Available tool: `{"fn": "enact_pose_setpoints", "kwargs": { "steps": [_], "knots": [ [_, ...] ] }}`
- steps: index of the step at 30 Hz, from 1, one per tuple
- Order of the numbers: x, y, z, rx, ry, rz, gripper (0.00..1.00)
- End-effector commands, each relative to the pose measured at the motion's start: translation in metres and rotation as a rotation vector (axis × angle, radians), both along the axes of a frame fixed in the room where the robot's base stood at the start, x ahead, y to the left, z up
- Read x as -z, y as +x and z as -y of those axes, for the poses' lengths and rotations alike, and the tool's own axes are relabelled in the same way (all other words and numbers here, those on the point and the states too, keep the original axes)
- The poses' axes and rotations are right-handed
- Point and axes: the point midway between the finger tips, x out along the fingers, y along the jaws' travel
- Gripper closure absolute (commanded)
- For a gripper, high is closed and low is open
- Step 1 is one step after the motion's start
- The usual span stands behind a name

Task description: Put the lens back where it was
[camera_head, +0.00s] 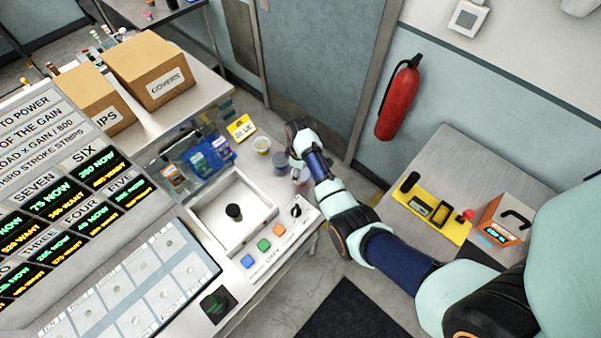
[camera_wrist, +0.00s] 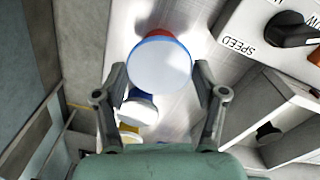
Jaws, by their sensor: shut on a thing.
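My gripper (camera_wrist: 160,72) is shut on a pale round disc (camera_wrist: 160,66), which I take to be the lens. In the wrist view its broad white face lies between the two fingers, with blue along its upper edge. Red shows behind it at the top, and I cannot tell if that is a separate thing. In the head view my gripper (camera_head: 299,172) is over the right end of the metal bench, near a small reddish thing (camera_head: 300,180). The lens cannot be made out clearly there.
A grey-blue pot (camera_head: 280,160) and a yellowish pot (camera_head: 262,146) stand left of my gripper. A control panel with a SPEED knob (camera_head: 295,211) is close by. A fire extinguisher (camera_head: 398,98) hangs on the wall.

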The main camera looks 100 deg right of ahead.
Motion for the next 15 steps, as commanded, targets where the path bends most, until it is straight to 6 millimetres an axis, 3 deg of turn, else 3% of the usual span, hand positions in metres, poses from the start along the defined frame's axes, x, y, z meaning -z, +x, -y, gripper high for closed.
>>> {"fn": "enact_pose_setpoints", "kwargs": {
  "steps": [3,14,15],
  "knots": [
    [0.0133,0.0000,0.0003,0.000,-0.001,0.000,0.57],
    [0.0178,0.0001,0.0004,0.000,-0.001,0.000,0.57],
    [0.0166,0.0000,0.0005,0.000,-0.001,0.000,0.23]
  ]
}}
